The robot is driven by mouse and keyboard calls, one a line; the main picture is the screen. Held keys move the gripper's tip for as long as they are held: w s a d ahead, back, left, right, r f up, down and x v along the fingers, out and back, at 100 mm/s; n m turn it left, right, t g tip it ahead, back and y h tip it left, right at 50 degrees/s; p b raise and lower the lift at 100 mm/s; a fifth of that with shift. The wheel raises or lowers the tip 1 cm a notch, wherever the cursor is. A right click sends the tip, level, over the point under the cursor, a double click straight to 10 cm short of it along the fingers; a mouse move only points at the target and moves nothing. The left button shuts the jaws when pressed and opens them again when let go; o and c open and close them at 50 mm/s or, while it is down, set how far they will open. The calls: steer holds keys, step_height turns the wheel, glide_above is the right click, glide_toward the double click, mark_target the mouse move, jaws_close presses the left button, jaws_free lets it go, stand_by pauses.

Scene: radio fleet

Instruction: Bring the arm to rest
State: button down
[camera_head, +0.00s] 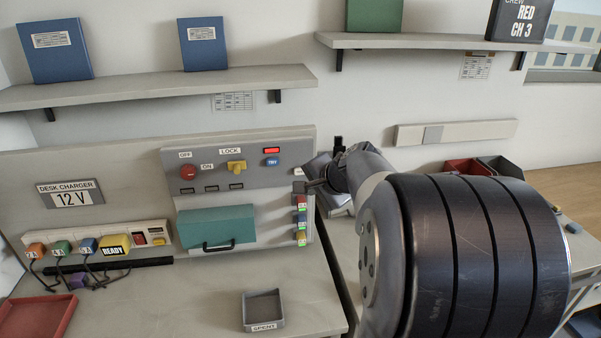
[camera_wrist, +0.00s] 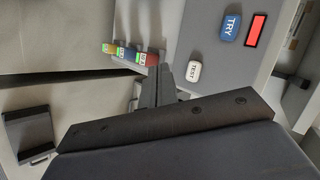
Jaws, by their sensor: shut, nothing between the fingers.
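My gripper (camera_head: 313,184) is in front of the right end of the grey control panel (camera_head: 250,172), with my arm reaching in from the right. Its fingers are shut and empty in the wrist view (camera_wrist: 166,82). They point toward the panel, close to a white TEST button (camera_wrist: 194,71); I cannot tell whether they touch anything. Small coloured plugs (camera_head: 301,218) sit in a column just below the gripper. A blue TRY button (camera_head: 272,161) and a lit red lamp (camera_head: 272,150) are to its upper left.
A teal drawer front (camera_head: 215,228) with a dark handle sits low on the panel. A grey SPENT tray (camera_head: 264,311) stands on the desk. Shelves (camera_head: 150,88) run above. Red (camera_head: 468,172) and dark (camera_head: 503,168) bins stand behind my arm. The desk's front middle is mostly clear.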

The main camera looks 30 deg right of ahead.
steer(key=s, duration=0.2)
steer(key=s+a, duration=0.1)
steer(key=shift+s, duration=0.4)
stand_by(0.5)
steer(key=shift+w, duration=0.1)
